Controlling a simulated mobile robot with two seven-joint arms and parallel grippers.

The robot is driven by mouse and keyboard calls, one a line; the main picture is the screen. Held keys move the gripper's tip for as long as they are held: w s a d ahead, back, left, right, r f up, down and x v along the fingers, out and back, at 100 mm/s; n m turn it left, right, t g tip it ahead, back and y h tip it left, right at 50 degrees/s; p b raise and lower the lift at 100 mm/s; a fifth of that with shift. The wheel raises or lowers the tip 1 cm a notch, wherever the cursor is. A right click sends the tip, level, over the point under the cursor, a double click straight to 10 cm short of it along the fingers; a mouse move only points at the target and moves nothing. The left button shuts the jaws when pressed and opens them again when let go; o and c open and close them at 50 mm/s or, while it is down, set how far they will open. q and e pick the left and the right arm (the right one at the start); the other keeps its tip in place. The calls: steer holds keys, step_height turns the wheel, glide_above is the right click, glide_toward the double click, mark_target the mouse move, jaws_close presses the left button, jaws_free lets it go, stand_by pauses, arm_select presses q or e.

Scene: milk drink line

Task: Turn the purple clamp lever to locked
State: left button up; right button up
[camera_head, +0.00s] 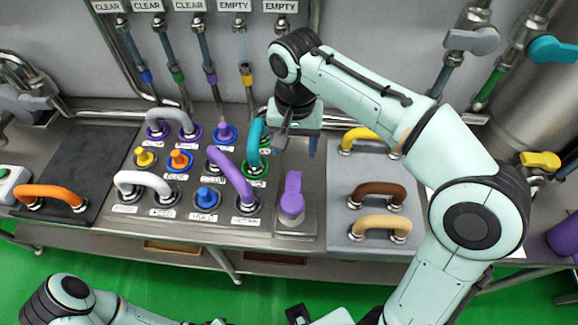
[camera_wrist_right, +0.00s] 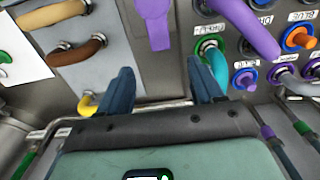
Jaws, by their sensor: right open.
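The purple clamp lever (camera_head: 292,195) sits on a small metal plate (camera_head: 295,226) right of the dark panel of hoses. Its round end is towards the front edge and its arm points to the back. It also shows at the top of the right wrist view (camera_wrist_right: 159,28). My right gripper (camera_head: 298,144) is open and empty, behind the lever and apart from it. In the right wrist view its two fingers (camera_wrist_right: 163,84) stand apart, with bare metal between them.
A teal curved hose (camera_head: 255,140) stands just left of my right gripper. A purple curved hose (camera_head: 230,172) is left of the lever. A grey panel (camera_head: 340,215) with yellow, brown and tan handles is to the right. Pipes run along the back wall.

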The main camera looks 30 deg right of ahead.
mark_target(294, 179)
steer(key=f, duration=0.3)
steer(key=f+b, duration=0.1)
steer(key=f, duration=0.6)
steer(key=shift+s+f+b, duration=0.1)
steer(key=shift+s+b, duration=0.15)
steer(key=shift+b, duration=0.15)
steer(key=shift+f, duration=0.85)
arm_select(q)
steer(key=f, duration=0.1)
steer(key=s+f, duration=0.1)
steer(key=shift+s+f, duration=0.25)
steer(key=shift+f, duration=0.05)
arm_select(e)
steer(key=shift+w, duration=0.1)
jaws_close()
